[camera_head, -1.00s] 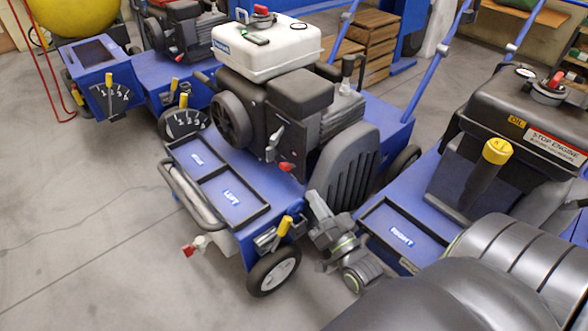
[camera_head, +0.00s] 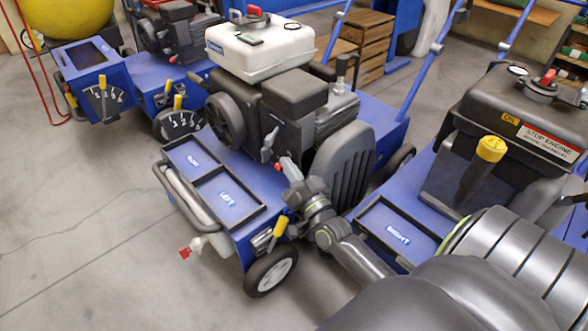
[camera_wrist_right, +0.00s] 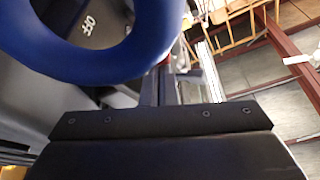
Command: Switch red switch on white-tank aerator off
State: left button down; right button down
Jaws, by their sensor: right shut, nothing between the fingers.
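The white-tank aerator stands in the middle of the head view, with its white tank (camera_head: 258,46) on top of a dark engine on a blue deck. A small red part, seemingly the red switch (camera_head: 278,166), shows low on the engine's front side. My right gripper (camera_head: 288,170) is shut and empty right beside it; I cannot tell if they touch. In the right wrist view, the shut fingers (camera_wrist_right: 160,85) point past a blue curved rim (camera_wrist_right: 75,62), with OFF lettering (camera_wrist_right: 88,24) upside down beyond it. A sliver of red shows by the fingertips. My left gripper is out of view.
A black-tank aerator (camera_head: 515,115) with a yellow-capped part (camera_head: 491,149) stands close on the right. A yellow-handled lever (camera_head: 280,226) is below my right gripper. Floor is clear at left.

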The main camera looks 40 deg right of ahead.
jog(key=shift+a+f, duration=0.2)
jog(key=shift+f, duration=0.05)
dwell(0.8)
jog(key=shift+a+f+n+y+b, duration=0.3)
jog(key=shift+n+y, duration=0.2)
jog(key=shift+n, duration=0.5)
jog(key=shift+f, duration=0.25)
jog(key=shift+s, duration=0.15)
jog(key=p+v, duration=0.1)
jog(key=v, duration=0.6)
jog(key=shift+s+f, duration=0.15)
jog(key=shift+a, duration=0.1)
